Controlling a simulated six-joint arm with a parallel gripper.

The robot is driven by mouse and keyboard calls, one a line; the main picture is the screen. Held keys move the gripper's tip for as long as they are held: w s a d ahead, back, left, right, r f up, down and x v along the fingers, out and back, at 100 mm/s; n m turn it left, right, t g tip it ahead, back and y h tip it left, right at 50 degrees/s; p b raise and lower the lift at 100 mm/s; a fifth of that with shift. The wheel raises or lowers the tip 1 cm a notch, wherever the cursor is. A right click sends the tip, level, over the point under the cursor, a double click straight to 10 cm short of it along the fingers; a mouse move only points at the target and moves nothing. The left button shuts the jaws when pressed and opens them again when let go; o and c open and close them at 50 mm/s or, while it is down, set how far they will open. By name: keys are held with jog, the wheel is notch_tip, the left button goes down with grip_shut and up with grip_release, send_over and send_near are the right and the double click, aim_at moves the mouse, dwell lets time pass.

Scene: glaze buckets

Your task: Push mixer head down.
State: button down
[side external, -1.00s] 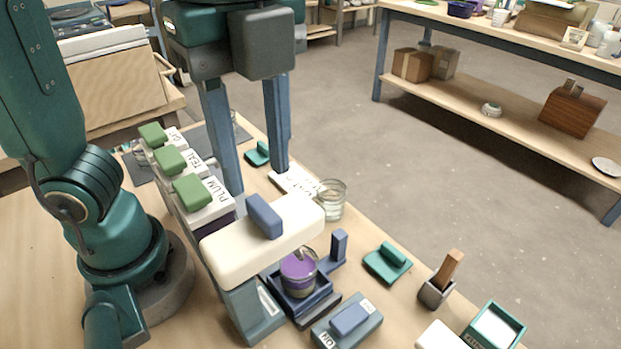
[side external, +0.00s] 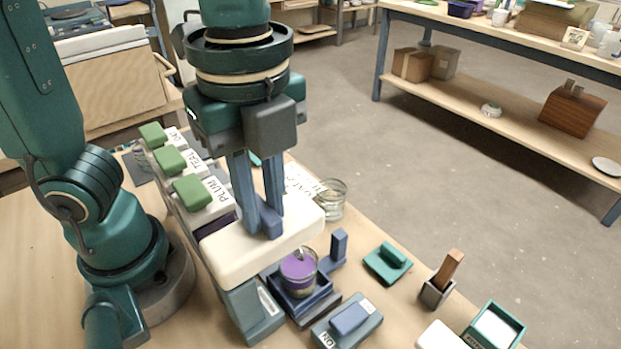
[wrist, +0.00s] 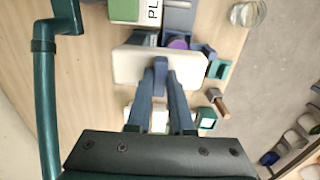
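The mixer head (side external: 222,258) is a cream block on a grey-blue column, with a blue handle (side external: 268,226) on top. It sits above and beside a clear jar of purple glaze (side external: 298,268), which stands in a dark blue square holder (side external: 315,297). My gripper (side external: 257,228) points down at the head, with its two blue fingers drawn in on either side of the handle. The wrist view also shows the fingertips against the handle (wrist: 160,65) and the cream head (wrist: 130,65) beneath. The underside of the head is hidden.
A blue switch box (side external: 348,320) stands in front of the holder. Green-lidded containers (side external: 195,192), one labelled PLUM, line the left. A clear glass jar (side external: 331,198), a green block (side external: 388,262) and a pot with a wooden tool (side external: 437,290) stand to the right.

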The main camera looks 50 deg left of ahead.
aim_at(268, 240)
jog(key=shift+f, duration=3)
jog(key=c, duration=0.9)
grip_release()
jog(key=shift+r, duration=0.1)
jog(key=shift+r, duration=3.4)
jog(key=a+f+n+t, duration=0.1)
jog(key=a+n+t, duration=0.1)
jog(key=n, duration=0.4)
jog(key=w+a+f+n+t, duration=0.1)
jog(key=a+n, duration=0.4)
jog(key=n, duration=0.1)
jog(key=a+f+n+t, duration=0.1)
jog(key=a+n+t, duration=0.1)
jog(key=n, duration=0.4)
jog(key=shift+w+a+t, duration=0.3)
jog(key=shift+a, duration=0.55)
